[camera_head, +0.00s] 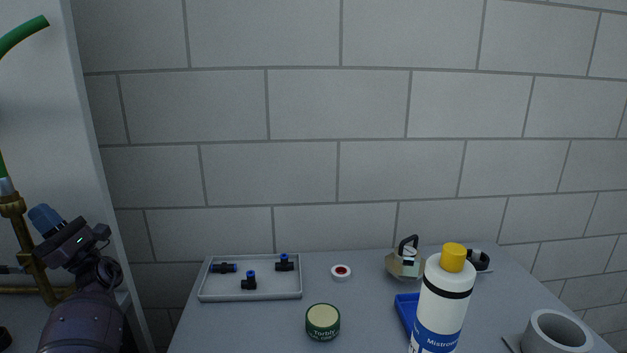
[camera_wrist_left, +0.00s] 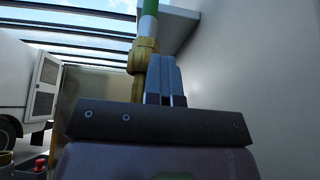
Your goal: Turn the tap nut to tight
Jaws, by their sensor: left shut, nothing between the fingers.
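The brass tap fitting with its nut (camera_head: 12,204) is on the pipework at the left edge of the head view, just below the metal end of the green hose (camera_head: 22,33). In the left wrist view the brass nut (camera_wrist_left: 142,55) is left of and beyond my fingers. My left gripper (camera_head: 44,217), with blue fingertips, is just right of the brass pipe in the head view. Its fingers (camera_wrist_left: 166,80) are shut together and empty. Whether they touch the nut, I cannot tell. My right gripper is in neither view.
A brass pipe (camera_head: 27,290) runs low at the left beside a pale panel (camera_head: 50,120). The grey table holds a tray (camera_head: 225,295) of black fittings, a tape roll (camera_head: 341,272), a green tin (camera_head: 322,322), a white bottle (camera_head: 443,300) and a grey ring (camera_head: 556,333).

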